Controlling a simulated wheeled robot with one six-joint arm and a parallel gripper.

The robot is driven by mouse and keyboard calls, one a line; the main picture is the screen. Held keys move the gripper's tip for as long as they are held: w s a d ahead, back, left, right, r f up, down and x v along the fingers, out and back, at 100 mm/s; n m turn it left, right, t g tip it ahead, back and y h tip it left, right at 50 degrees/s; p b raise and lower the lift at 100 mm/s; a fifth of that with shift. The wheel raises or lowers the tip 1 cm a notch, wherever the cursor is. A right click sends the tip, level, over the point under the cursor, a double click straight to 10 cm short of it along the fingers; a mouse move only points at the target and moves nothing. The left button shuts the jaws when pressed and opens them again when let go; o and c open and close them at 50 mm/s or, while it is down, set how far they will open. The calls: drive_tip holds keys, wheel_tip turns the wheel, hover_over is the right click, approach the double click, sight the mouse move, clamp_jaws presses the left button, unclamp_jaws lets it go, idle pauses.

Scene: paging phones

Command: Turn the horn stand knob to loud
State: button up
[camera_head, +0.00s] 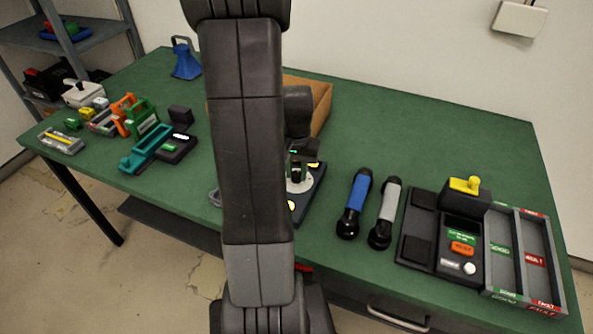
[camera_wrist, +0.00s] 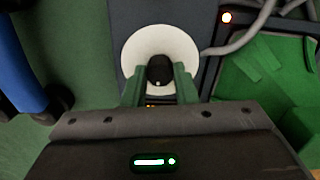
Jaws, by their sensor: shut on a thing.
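The horn stand (camera_head: 312,193) is a dark base on the green table, partly hidden behind my arm in the head view. Its round white dial (camera_head: 299,186) shows below my gripper (camera_head: 298,170). In the wrist view the white dial (camera_wrist: 137,48) surrounds a black knob (camera_wrist: 160,68) with a small pale mark at its lower edge. The green fingers of my gripper (camera_wrist: 160,86) stand on either side of the knob and are shut on it. The loud and quiet marks cannot be read.
A blue handset (camera_head: 357,195) and a grey handset (camera_head: 387,208) lie right of the stand. A test unit (camera_head: 462,232) and a sorting tray (camera_head: 501,247) stand further right. A cardboard box (camera_head: 322,98) is behind my arm. Several devices crowd the left.

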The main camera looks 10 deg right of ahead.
sight(296, 174)
drive_tip(key=m, duration=0.4)
drive_tip(key=shift+m, duration=0.3)
drive_tip(key=shift+m+b, duration=0.3)
drive_tip(key=shift+m, duration=1.3)
drive_tip(key=o, duration=1)
wheel_tip(296, 174, up, 14)
drive_tip(key=shift+p, duration=0.35)
drive_tip(key=shift+f, duration=0.15)
